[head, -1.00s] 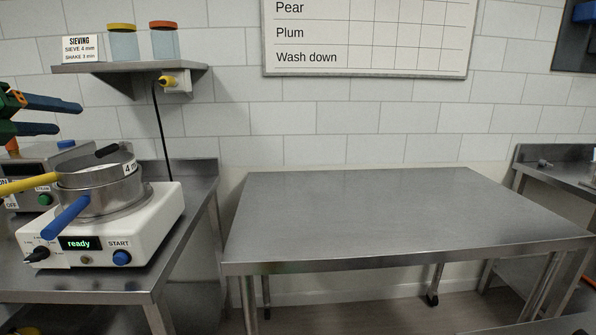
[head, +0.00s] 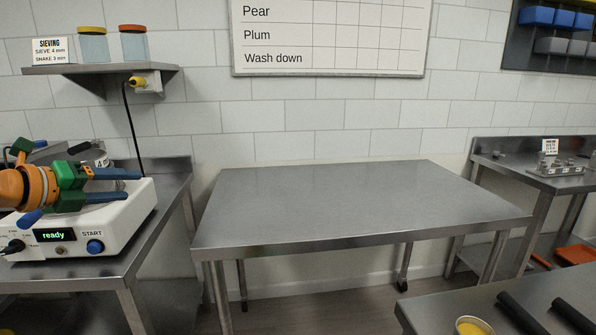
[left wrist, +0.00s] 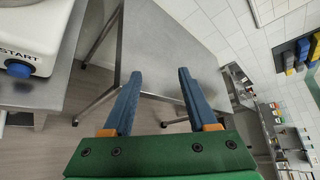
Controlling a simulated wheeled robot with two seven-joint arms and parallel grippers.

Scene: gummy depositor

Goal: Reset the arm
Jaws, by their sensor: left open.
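My left gripper (head: 138,185) is in front of the white sieve shaker (head: 110,222) in the head view, its blue fingers apart with nothing between them. Its arm, orange and green, comes in from the left and covers most of the sieve on the shaker; only a bit of the 4 mm label shows. The shaker's display reads "ready" beside the blue START button. In the left wrist view the open fingers (left wrist: 160,80) point over the floor and steel table, with the shaker's corner at upper left. My right gripper is not in view.
The middle steel table (head: 350,205) is bare. A shelf (head: 100,69) with two capped jars is on the wall above the shaker. At right stand a side bench (head: 500,160) with small metal parts and a nearer steel surface (head: 440,300) with dark rods and a yellow round thing.

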